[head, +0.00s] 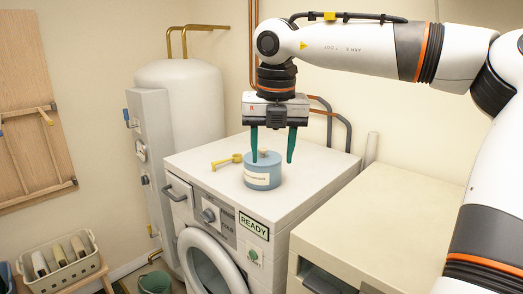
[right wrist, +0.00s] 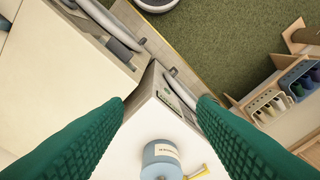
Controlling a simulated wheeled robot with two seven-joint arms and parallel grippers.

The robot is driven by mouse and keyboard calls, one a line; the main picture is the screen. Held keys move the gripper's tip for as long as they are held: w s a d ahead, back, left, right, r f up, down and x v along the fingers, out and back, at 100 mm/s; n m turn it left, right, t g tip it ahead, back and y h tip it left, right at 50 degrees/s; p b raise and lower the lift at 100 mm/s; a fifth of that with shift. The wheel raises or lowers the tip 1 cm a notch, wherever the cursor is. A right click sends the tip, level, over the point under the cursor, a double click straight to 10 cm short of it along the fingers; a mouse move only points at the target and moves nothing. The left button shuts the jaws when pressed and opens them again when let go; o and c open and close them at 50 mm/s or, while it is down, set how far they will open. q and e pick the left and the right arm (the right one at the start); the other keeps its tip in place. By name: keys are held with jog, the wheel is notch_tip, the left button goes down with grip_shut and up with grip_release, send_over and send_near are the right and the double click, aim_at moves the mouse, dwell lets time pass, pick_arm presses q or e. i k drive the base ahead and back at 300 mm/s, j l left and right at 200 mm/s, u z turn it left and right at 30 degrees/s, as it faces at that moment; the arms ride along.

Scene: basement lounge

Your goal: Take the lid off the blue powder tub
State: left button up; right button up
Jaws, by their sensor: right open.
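The blue powder tub (head: 262,176) stands upright on top of the washing machine, with its lid on and a tan knob (head: 262,153) at the lid's centre. A pale label is on its front. In the right wrist view the tub (right wrist: 160,158) shows at the bottom, between my green fingers. My right gripper (head: 271,158) points down above the tub, open, with one finger to each side of the knob in the head view. I cannot tell whether a finger touches the lid. My left gripper is not in view.
A yellow scoop (head: 226,161) lies left of the tub on the washing machine (head: 315,171). A cream cabinet (head: 395,215) stands to the right. A white boiler (head: 185,95) and copper pipes are behind. A crate of bottles (head: 62,270) is at lower left.

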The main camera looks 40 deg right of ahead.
aim_at(266, 158)
jog(key=i+l, duration=0.75)
jog(key=l, duration=0.25)
